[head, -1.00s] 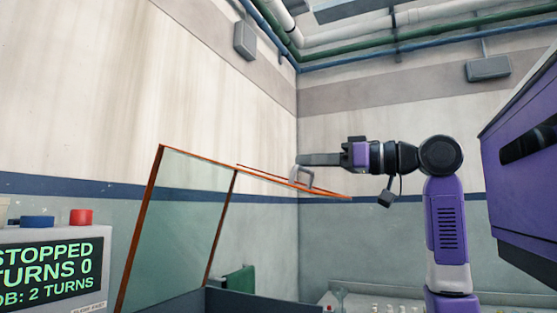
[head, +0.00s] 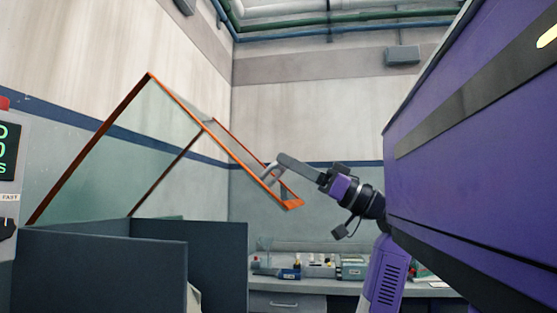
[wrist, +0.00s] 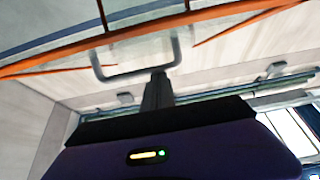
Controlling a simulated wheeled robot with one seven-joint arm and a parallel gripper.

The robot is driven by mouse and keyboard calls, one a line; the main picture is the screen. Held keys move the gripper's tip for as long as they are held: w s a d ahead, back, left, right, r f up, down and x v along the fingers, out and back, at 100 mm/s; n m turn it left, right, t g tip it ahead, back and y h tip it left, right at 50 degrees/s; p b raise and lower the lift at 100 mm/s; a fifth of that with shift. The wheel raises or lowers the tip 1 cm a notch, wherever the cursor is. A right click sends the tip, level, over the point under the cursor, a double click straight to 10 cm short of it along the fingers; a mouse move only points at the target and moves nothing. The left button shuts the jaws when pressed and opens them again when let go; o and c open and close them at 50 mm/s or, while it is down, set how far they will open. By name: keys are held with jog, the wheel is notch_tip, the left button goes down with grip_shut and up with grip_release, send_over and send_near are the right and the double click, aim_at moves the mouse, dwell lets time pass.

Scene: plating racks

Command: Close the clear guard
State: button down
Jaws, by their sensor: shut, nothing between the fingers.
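The clear guard (head: 140,140) has see-through panels in an orange frame. It stands raised and tilted above a dark blue-grey tub (head: 100,268), with its front part sloping down to the right. A grey handle (head: 271,173) sits near its lower front end. My gripper (head: 281,158) is shut with nothing between its fingers, its tips at the handle. In the wrist view the guard's orange bar (wrist: 150,33) crosses the top, and the handle (wrist: 140,72) hangs just beyond my fingertips (wrist: 158,77). I cannot tell whether they touch.
A control box (head: 8,180) with a display stands at the left edge. A bench (head: 340,287) with small items runs along the back wall. My large purple body fills the right side. The air under the guard's front end looks clear.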

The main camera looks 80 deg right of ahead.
notch_tip(320, 180, down, 24)
jog(key=s+t+b, duration=0.1)
jog(key=t+b, duration=0.1)
jog(key=b, duration=1.5)
jog(key=w+f+b, duration=0.3)
jog(key=w+f, duration=0.1)
jog(key=f, duration=0.7)
jog(key=w+f+b, duration=0.4)
jog(key=w+f, duration=0.1)
jog(key=f, duration=0.6)
jog(key=shift+a+f+y, duration=0.15)
jog(key=shift+a+y, duration=0.05)
jog(key=shift+y, duration=0.1)
jog(key=shift+s+f, duration=0.1)
jog(key=s+f+t+p, duration=0.1)
jog(key=s+f, duration=0.1)
jog(key=s, duration=0.5)
jog(key=shift+s+d+f, duration=0.15)
jog(key=shift+s+f, duration=0.05)
jog(key=shift+s, duration=0.1)
